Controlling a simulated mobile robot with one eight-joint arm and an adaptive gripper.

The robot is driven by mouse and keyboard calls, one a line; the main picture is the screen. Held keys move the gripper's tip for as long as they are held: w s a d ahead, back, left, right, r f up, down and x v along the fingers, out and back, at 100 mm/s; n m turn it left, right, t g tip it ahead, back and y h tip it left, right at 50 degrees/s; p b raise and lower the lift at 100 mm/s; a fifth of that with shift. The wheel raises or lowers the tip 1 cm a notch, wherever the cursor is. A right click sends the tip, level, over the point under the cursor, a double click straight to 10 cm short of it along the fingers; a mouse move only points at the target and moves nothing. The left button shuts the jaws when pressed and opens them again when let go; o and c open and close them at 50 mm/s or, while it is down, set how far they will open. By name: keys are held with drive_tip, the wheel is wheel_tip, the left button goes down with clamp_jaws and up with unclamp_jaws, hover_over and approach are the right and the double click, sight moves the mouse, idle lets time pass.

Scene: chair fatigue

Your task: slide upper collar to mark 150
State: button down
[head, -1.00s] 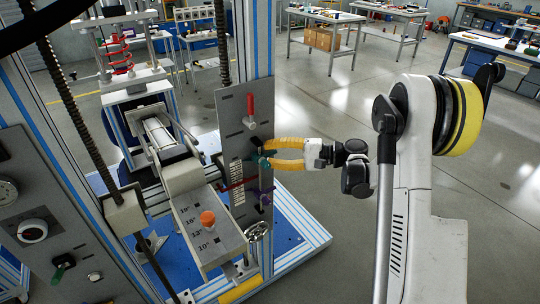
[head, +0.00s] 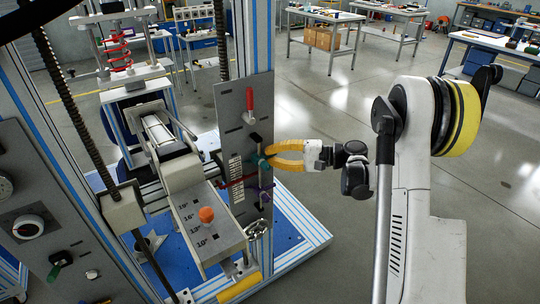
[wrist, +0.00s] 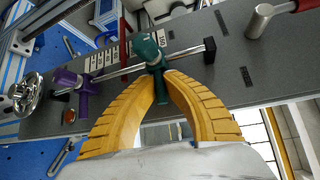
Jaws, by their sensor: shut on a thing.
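The upper collar, teal (head: 262,163), sits on a thin rod in front of the grey panel (head: 236,110). In the wrist view the teal collar (wrist: 149,48) is between the tips of my yellow-fingered gripper (wrist: 160,80), which is shut on it. My gripper also shows in the head view (head: 268,158), reaching in from the right. A purple collar (wrist: 82,84) sits lower on the same rod (wrist: 121,70), apart from the teal one. A white number scale (wrist: 103,57) runs beside the rod; its figures are too small to read surely.
A black block (wrist: 209,50) is at the rod's upper end and a metal handwheel (wrist: 27,94) near its lower end. A red-handled lever (head: 249,103) is higher on the panel. An orange knob (head: 206,215) stands on the numbered seat plate.

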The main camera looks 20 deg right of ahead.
drive_tip(key=c, duration=1.5)
unclamp_jaws()
drive_tip(key=shift+o, duration=0.2)
drive_tip(key=v, duration=1.2)
drive_tip(key=shift+a, duration=0.1)
